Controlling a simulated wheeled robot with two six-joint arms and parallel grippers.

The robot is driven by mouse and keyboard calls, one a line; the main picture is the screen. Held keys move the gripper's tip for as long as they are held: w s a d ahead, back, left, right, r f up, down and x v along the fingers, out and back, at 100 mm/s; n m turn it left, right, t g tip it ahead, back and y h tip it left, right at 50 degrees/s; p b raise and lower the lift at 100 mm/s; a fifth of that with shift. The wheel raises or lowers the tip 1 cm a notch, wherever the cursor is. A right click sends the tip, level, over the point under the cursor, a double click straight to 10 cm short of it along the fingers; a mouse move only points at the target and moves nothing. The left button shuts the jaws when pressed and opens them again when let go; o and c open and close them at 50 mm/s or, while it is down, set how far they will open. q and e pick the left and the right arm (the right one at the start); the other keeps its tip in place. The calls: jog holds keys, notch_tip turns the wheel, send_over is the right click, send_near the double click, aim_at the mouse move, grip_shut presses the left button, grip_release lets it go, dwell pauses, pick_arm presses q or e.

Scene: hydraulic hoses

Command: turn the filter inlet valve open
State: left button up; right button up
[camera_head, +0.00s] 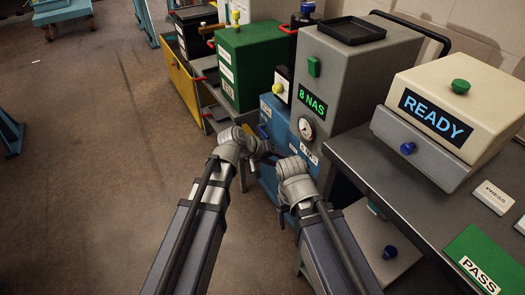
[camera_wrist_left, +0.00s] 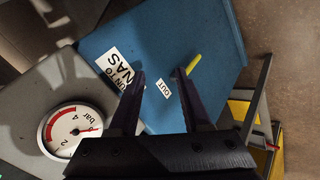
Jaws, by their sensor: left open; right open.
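A short yellow handle (camera_wrist_left: 194,64) stands out from the blue cabinet face (camera_wrist_left: 220,35) in the left wrist view. Its lower end is hidden behind the right-hand finger. A white OUT label (camera_wrist_left: 164,88) shows between the fingers. No label names this handle as the filter inlet valve, so I cannot tell. My left gripper (camera_wrist_left: 159,76) is open and empty in front of the blue face, one finger close to the handle; contact is unclear. In the head view my right gripper (camera_head: 283,213) is open below the blue cabinet (camera_head: 268,113), largely hidden by its wrist.
A grey unit with an 8 NAS display (camera_head: 312,101) and a pressure gauge (camera_head: 306,129) adjoins the blue cabinet. A bench with a READY box (camera_head: 436,114) stands at the right. A green box (camera_head: 255,62) is behind.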

pick_arm(q)
jog(key=w+a+f+n+t+h+b, duration=0.2)
jog(key=w+a+f+n+t+b, duration=0.15)
jog(key=w+f+b, duration=0.45)
jog(key=n+t+b, duration=0.5)
jog(key=n+b, duration=0.1)
jog(key=b, duration=0.5)
send_near(264, 135)
jog(key=w, duration=0.1)
jog(key=shift+w+d+f, duration=0.15)
jog(key=shift+d, duration=0.25)
jog(key=shift+w, duration=0.1)
jog(key=b+x, duration=0.1)
jog(key=x, duration=0.6)
jog(key=shift+w, duration=0.25)
jog(key=shift+d+f, duration=0.1)
jog(key=shift+d, duration=0.05)
grip_shut()
